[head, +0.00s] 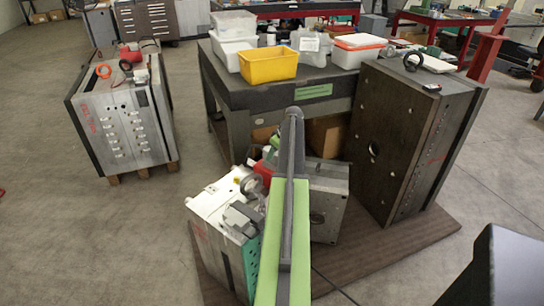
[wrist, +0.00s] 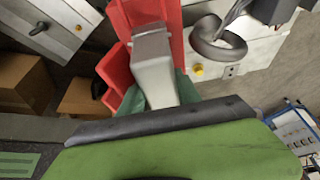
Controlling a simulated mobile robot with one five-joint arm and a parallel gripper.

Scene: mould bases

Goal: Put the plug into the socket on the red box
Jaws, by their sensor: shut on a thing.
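A grey tapered piece, which looks like the plug (wrist: 153,66), lies over the red box (wrist: 175,25) in the wrist view. Dark green parts of my gripper (wrist: 159,92) show on both sides of its near end, and the gripper is shut on it. The socket opening is not clearly visible. In the head view the red box (head: 264,169) is a small patch beside my arm, which hides much of it. The plug cannot be made out there.
A grey metal ring (wrist: 220,45) stands right of the red box. The box sits among a pale mould base (head: 213,211) and a grey one (head: 331,208). A large dark mould (head: 395,140) stands right. A bench holds a yellow bin (head: 268,66).

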